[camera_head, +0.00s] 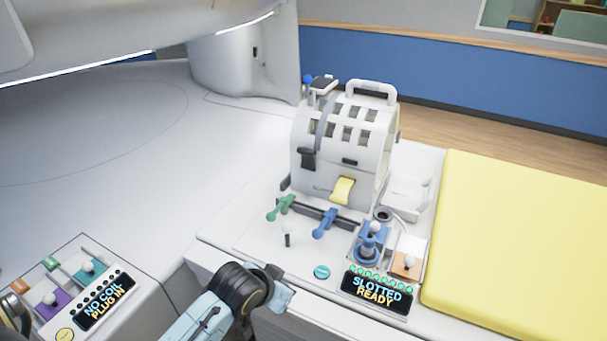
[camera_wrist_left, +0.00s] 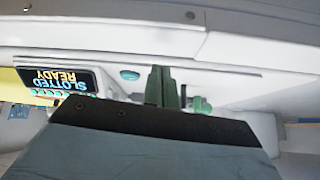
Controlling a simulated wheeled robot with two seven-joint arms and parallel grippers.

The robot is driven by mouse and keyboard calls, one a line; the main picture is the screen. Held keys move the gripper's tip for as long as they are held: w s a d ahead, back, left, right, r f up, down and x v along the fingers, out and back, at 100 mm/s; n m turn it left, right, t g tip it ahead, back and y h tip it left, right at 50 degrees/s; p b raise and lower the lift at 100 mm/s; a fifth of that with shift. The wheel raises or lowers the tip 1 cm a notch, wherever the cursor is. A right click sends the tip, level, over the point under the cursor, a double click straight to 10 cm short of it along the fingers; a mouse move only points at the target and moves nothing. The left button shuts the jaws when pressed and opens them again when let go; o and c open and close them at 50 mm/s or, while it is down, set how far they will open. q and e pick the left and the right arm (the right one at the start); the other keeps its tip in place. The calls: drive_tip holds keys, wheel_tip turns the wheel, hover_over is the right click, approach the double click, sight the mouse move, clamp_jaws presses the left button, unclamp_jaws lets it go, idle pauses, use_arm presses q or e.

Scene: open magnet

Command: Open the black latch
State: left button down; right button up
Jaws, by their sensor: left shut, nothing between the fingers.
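A black latch (camera_head: 307,158) sits on the left front of the white, cage-like head coil (camera_head: 368,140), which stands upright on the white bed. A smaller black piece (camera_head: 350,161) is on the coil's front, above a yellow tab (camera_head: 343,190). My left arm comes in at the bottom of the head view, below and left of the coil; its fingers cannot be made out there. In the left wrist view, the green fingers of my left gripper (camera_wrist_left: 161,87) are together and empty, apart from the coil. The latch is not seen in that view. My right gripper is not in view.
A green lever (camera_head: 280,207) and a blue lever (camera_head: 325,223) stand before the coil. A "SLOTTED READY" display (camera_head: 376,291) and teal button (camera_head: 321,271) are at the front edge. A yellow pad (camera_head: 520,240) lies right. A "NO COIL" panel (camera_head: 105,302) is lower left.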

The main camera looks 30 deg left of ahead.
use_arm(q)
drive_tip(key=w+a+r+t, duration=0.4)
drive_tip(key=w+r, duration=0.5)
drive_tip(key=w, duration=0.3)
drive_tip(key=n+t, duration=0.2)
drive_tip(key=t, duration=0.2)
approach(311, 138)
wheel_tip(311, 138, up, 4)
drive_tip(key=s, duration=0.2)
drive_tip(key=shift+s+d+f+y+p, duration=0.15)
drive_tip(key=shift+d+y+p, duration=0.1)
drive_tip(key=shift+y+p, duration=0.15)
drive_tip(key=x, duration=1)
drive_tip(key=shift+f, duration=0.15)
drive_tip(key=shift+s+d+f, duration=0.1)
drive_tip(key=shift+s+f, duration=0.25)
drive_tip(key=shift+f, duration=0.25)
drive_tip(key=shift+s+f, duration=0.4)
drive_tip(key=shift+f, duration=0.15)
drive_tip(key=shift+s+f+p, duration=0.3)
drive_tip(key=shift+s+f, duration=0.05)
drive_tip(key=shift+f, duration=0.15)
